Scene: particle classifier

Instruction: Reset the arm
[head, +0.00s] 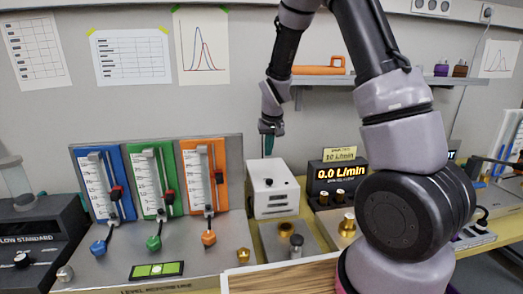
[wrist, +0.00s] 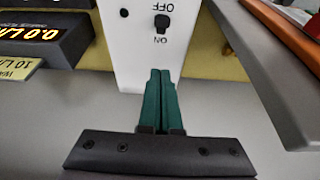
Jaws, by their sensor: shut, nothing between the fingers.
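My gripper (head: 268,133) hangs fingers-down above and behind the white box in the head view. Its two green fingers (wrist: 160,88) are together in the wrist view, with nothing between them. The wrist view shows a white panel (wrist: 140,60) with a dark toggle switch (wrist: 162,22) marked ON and OFF. The fingertips overlap the panel's edge in that view; I cannot tell whether they touch it.
A panel with blue, green and orange gauges (head: 205,180) stands at left. A "0.0 L/min" display (head: 338,173) sits right of the box. A wall shelf (head: 325,80) carries an orange object (head: 318,69). A wooden surface (head: 285,279) is at the front.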

